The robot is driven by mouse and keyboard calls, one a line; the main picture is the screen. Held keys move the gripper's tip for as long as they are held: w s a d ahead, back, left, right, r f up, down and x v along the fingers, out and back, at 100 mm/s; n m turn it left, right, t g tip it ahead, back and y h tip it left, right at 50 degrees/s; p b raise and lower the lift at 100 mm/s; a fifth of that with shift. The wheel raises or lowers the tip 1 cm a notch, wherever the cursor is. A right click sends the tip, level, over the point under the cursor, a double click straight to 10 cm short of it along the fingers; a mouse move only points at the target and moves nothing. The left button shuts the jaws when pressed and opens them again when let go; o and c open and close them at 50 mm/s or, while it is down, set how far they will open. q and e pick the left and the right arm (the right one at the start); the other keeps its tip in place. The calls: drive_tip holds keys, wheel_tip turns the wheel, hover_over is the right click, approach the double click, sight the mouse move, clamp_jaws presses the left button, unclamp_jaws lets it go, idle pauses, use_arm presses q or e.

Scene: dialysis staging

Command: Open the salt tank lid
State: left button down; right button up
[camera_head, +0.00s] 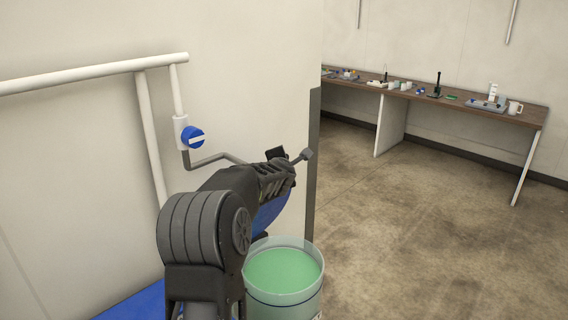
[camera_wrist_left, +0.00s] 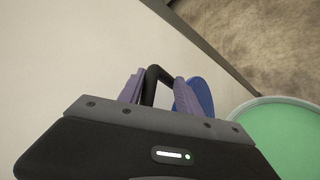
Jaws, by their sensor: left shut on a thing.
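The salt tank (camera_head: 318,285) is a round translucent tub at bottom centre of the head view, its top open over green contents. It also shows at the right of the wrist view (camera_wrist_left: 285,105). The blue lid (camera_head: 270,213) stands steeply tilted above the tank's rear left edge, partly hidden by my arm; its edge shows in the wrist view (camera_wrist_left: 203,96). My left gripper (camera_head: 290,160) is above the tank, and its purple fingers (camera_wrist_left: 158,90) are shut on a black bar handle (camera_wrist_left: 152,80) next to the lid. My right gripper is out of view.
A white pipe (camera_head: 90,75) with a blue valve (camera_head: 193,137) runs along the wall at left. A bent grey tube leads from the valve towards my gripper. A long bench (camera_head: 450,105) with small items stands far right. The floor (camera_head: 430,220) between is clear.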

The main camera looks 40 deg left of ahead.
use_arm(q)
drive_tip(key=shift+s+a+f, duration=0.15)
drive_tip(key=shift+a+f, duration=0.05)
drive_tip(key=shift+f, duration=0.2)
drive_tip(key=c, duration=1.4)
unclamp_jaws()
drive_tip(key=shift+f, duration=0.2)
drive_tip(key=shift+c, duration=0.3)
drive_tip(key=v, duration=0.8)
drive_tip(key=shift+r, duration=0.35)
drive_tip(key=shift+a, duration=0.1)
